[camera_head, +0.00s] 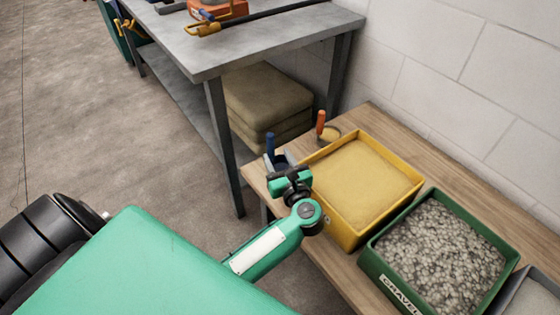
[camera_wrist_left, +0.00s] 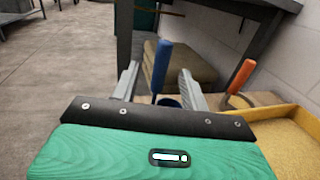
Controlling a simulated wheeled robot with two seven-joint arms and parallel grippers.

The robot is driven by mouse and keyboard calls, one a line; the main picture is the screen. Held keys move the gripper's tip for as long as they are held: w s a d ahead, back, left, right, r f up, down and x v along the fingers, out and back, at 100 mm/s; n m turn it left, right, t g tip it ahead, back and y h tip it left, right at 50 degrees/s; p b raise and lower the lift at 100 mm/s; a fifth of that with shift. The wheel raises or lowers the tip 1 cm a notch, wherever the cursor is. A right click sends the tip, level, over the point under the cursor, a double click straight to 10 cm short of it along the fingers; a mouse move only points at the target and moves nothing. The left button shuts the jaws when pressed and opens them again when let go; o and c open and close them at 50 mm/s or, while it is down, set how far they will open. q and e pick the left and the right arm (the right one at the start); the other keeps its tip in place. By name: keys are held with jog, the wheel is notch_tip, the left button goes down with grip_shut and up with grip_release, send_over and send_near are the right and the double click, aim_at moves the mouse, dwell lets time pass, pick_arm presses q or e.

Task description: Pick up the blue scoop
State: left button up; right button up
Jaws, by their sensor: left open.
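My right gripper is not in view.
An orange-handled scoop (camera_head: 320,124) stands behind, beside the yellow bin of sand (camera_head: 345,236). A green gravel bin (camera_head: 385,283) stands to the right. A grey metal table (camera_head: 215,62) with tools and stacked sacks (camera_head: 265,92) is behind. The floor at left is clear.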

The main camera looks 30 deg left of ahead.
aim_at(272, 145)
pick_arm(q)
jog(key=shift+f+x, duration=0.2)
jog(key=shift+x, duration=1.7)
jog(key=shift+f+x, duration=0.2)
jog(key=shift+x, duration=1.7)
jog(key=shift+w+d, duration=0.1)
jog(key=shift+w, duration=0.05)
grip_shut()
